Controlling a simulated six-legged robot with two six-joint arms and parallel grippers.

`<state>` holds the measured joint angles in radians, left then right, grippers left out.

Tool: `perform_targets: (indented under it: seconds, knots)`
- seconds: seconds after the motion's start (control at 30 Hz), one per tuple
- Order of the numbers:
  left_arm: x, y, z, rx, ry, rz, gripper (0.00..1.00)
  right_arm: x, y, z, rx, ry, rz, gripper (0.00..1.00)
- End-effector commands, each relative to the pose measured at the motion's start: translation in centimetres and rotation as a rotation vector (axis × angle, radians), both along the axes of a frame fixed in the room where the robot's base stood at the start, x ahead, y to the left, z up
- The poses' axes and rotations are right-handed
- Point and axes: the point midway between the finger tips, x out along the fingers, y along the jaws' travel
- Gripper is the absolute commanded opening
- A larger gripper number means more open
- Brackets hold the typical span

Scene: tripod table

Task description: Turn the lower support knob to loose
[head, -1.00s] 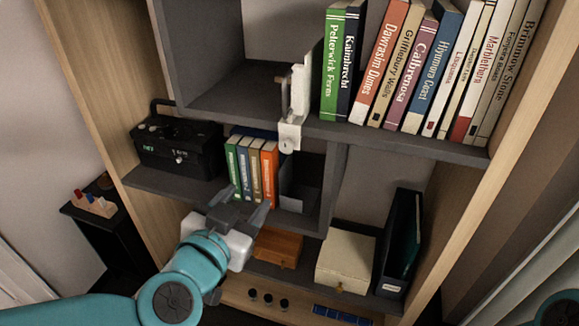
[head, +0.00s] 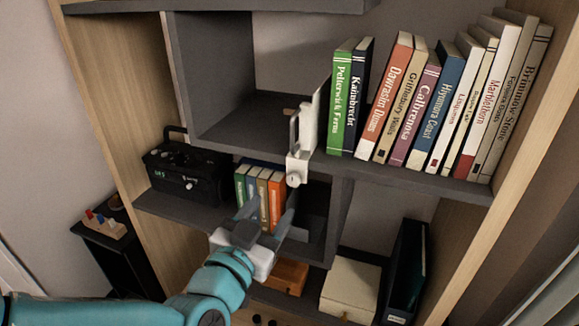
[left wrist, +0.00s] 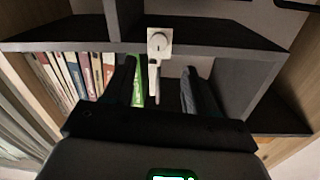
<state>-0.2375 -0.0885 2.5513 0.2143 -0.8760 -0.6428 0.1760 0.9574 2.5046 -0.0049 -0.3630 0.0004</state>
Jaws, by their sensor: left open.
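A white support bracket (head: 308,125) stands at the edge of the middle shelf, left of the tall books. Its lower end carries a white block with a small round knob (head: 297,179) on its front. The knob also shows in the left wrist view (left wrist: 158,42), at upper middle, with a dark mark I cannot read. My left gripper (head: 271,206) is open and empty, below and left of the knob in the head view and apart from it. In the left wrist view its fingers (left wrist: 160,76) point toward the knob, one on each side. My right gripper is not visible.
Tall books (head: 440,105) stand right of the bracket. Small books (head: 260,195) sit just behind my left gripper. A black device (head: 187,171) is at the left, a cream box (head: 350,288) and dark binder (head: 404,270) at lower right. The cubby left of the bracket is empty.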

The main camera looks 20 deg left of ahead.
Motion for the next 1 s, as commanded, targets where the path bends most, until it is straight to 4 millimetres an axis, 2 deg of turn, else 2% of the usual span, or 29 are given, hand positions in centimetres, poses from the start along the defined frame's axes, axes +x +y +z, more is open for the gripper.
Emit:
perform_targets:
  seconds: [0.03, 0.23, 0.4, 0.5, 0.67, 0.9, 0.93, 1.0]
  knots:
    - [0.6, -0.1, 0.8, 0.002, 0.009, -0.003, 0.57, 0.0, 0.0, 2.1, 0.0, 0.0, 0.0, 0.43]
    - [3.9, -0.5, 0.3, -0.005, 0.005, -0.005, 0.57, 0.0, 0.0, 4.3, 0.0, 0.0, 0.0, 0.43]
    - [7.0, -0.7, -0.1, -0.005, 0.001, -0.005, 0.57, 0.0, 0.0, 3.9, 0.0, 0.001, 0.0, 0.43]
    - [8.2, -0.8, -0.1, -0.005, 0.0, -0.004, 0.57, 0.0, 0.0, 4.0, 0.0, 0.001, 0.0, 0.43]
    - [9.0, -0.9, -0.1, -0.005, 0.0, -0.005, 0.57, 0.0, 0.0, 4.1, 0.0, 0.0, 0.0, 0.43]
    - [9.1, -0.9, -0.1, -0.004, 0.0, -0.005, 0.57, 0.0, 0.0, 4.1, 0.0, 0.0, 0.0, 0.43]
    - [9.1, -0.9, -0.1, -0.004, 0.0, -0.005, 0.5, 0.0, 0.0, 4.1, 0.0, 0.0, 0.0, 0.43]
    - [9.1, -0.9, -0.1, -0.004, 0.0, -0.005, 0.27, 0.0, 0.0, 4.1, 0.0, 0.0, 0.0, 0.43]
